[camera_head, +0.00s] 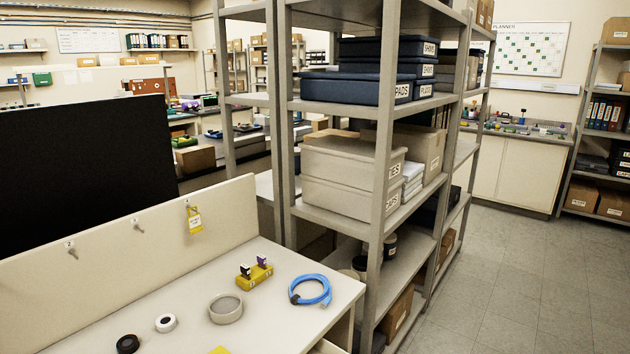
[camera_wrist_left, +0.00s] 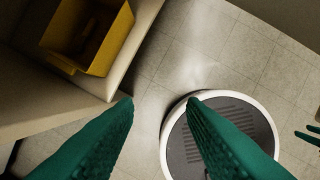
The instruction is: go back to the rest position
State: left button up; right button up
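My left gripper (camera_wrist_left: 160,100) shows in the left wrist view with its two green fingers spread apart. Nothing is between the fingers; the tiled floor shows through the gap. Green fingertips at the right edge of that view look like part of my right gripper (camera_wrist_left: 312,135); most of it is cut off, so its opening is unclear. Neither gripper shows in the head view.
A bench (camera_head: 285,262) holds a blue coiled cable (camera_head: 311,290), a yellow block (camera_head: 254,276), a round dish (camera_head: 225,308) and tape rolls. A tall shelf rack (camera_head: 377,180) stands beside it. A yellow bin (camera_wrist_left: 100,62) is left in the wrist view. Floor (camera_head: 500,290) is clear at right.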

pick_arm(q)
jog(key=s+a+f+g, duration=0.1)
jog(key=s+f, duration=0.8)
jog(key=f, duration=0.4)
jog(key=s+a+f, duration=0.2)
jog(key=s+f, duration=0.8)
jog(key=f, duration=0.4)
jog(key=shift+a+g, duration=0.15)
jog(key=shift+g, duration=0.25)
pick_arm(e)
jog(key=shift+w+a, duration=0.1)
jog(key=shift+a, duration=0.05)
pick_arm(q)
jog(key=shift+s, duration=0.1)
pick_arm(e)
jog(key=shift+c, duration=0.2)
